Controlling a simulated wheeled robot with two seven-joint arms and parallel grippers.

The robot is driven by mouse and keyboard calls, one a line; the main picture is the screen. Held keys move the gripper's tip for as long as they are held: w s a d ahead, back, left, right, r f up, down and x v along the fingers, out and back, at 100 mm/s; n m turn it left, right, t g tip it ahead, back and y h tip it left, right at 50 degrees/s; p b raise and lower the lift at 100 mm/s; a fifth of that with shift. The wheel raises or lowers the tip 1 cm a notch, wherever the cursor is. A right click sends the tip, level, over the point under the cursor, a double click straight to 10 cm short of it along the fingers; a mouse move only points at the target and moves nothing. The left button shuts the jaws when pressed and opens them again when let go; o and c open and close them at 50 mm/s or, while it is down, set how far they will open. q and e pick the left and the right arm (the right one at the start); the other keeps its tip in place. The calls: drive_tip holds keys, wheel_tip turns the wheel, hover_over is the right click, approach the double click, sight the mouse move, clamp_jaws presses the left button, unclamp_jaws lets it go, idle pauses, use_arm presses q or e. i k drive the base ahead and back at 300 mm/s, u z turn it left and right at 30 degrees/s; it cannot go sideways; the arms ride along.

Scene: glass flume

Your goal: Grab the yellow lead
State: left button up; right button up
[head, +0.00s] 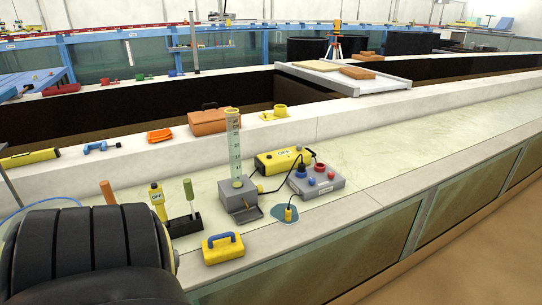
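A small yellow piece (289,211) stands on a teal patch (283,217) near the front edge of the pale ledge; a thin dark cable rises from it toward a grey control box (318,185) with red and blue knobs. A yellow case (283,160) lies behind that box, with a dark lead (270,190) looping from its left end. I cannot tell for sure which of these is the yellow lead. Neither gripper shows. A black ribbed part, which may be mine, fills the lower left and hides the ledge there.
A graduated clear cylinder (234,150) rises from a grey block (240,200) left of the control box. A yellow block with a blue handle (223,247) sits at the front edge. A dark stand (184,225) holds a green-handled tool. The ledge to the right is clear.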

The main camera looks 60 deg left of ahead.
sight(288, 211)
drive_tip(key=u, duration=1.15)
drive_tip(key=i, duration=0.35)
drive_tip(key=u, duration=0.65)
